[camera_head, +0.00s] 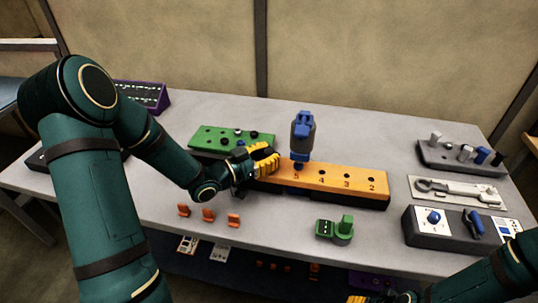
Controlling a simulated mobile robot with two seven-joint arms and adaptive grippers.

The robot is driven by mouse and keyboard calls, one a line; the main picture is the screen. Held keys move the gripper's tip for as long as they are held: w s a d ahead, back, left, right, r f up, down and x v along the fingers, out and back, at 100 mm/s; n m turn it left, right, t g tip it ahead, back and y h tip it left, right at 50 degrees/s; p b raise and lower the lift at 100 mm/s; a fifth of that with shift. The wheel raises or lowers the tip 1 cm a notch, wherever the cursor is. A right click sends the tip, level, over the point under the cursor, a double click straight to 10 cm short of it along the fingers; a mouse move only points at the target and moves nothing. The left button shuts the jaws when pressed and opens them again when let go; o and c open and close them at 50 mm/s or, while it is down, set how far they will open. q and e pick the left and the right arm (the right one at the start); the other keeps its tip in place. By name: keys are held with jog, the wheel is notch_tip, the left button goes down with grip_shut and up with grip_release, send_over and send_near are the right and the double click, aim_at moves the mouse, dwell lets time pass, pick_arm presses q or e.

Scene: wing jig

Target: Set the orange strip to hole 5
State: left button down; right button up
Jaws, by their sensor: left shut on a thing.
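The orange strip (335,178) lies lengthwise along a dark block (340,196) in the middle of the table. The numbers 5, 4, 3 and 2 show beside its holes, from left to right. My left gripper (265,160), with yellow fingers, is at the strip's left end and appears shut on it; the fingers hide that end. A blue and grey tool (303,135) stands upright just right of these fingers, its blue tip at the strip by number 5. My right gripper (358,299) is mostly cut off at the bottom edge; its opening cannot be seen.
A green block (215,136) with dark pegs is behind my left gripper. Orange clips (208,215) lie at front left, a green part (336,230) at front centre. Grey racks (428,237) and a wrench tray (440,184) fill the right. A purple rack (142,92) stands back left.

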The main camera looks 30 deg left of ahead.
pick_arm(q)
jog(key=shift+d, duration=0.15)
dwell(0.3)
jog(key=c, duration=0.7)
grip_release()
notch_tip(320, 180, up, 10)
